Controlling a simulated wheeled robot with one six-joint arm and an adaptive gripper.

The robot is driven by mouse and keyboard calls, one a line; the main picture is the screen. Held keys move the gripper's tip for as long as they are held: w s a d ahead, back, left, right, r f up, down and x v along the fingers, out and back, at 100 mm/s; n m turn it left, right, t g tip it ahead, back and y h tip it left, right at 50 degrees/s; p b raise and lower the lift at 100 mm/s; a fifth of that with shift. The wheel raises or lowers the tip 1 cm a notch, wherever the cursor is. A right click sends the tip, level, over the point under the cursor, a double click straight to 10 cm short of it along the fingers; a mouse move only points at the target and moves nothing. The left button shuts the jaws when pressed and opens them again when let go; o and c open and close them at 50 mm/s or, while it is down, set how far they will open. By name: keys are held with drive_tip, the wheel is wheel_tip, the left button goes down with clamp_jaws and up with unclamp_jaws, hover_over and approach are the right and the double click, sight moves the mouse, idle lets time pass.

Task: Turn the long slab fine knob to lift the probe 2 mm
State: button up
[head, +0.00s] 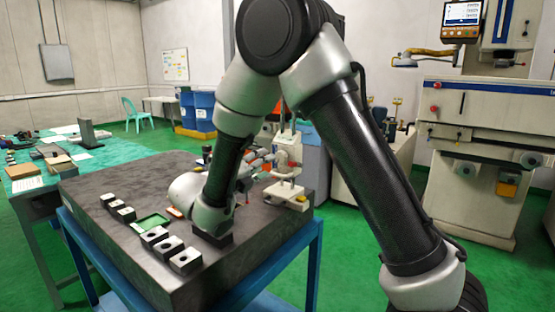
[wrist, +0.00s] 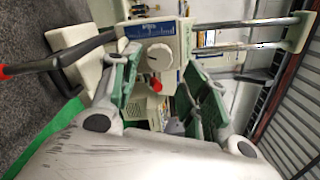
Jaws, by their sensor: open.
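In the wrist view a white round knob (wrist: 160,54) sits on the face of a pale gauge body with a blue scale plate (wrist: 135,33). A small red part (wrist: 155,83) is just below the knob. My gripper (wrist: 163,70) is open, with one green-padded finger on each side of the knob in the picture. I see no clear contact with the knob. In the head view the gauge stand (head: 287,192) is on the dark slab table (head: 95,235), and my arm partly hides the gripper and work area. I cannot tell a probe there.
Two steel rods (wrist: 245,32) run from the gauge body to a pale end block (wrist: 294,25). A black lever with a red tip (wrist: 8,71) projects at left. Several dark blocks with holes (head: 170,247) and a green tray (head: 152,222) are on the slab.

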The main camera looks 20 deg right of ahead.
sight(279, 158)
drive_tip(key=x, duration=0.8)
drive_tip(key=shift+c, duration=0.3)
drive_tip(key=shift+s, duration=0.1)
drive_tip(key=c, duration=0.6)
drive_tip(key=shift+c, duration=0.2)
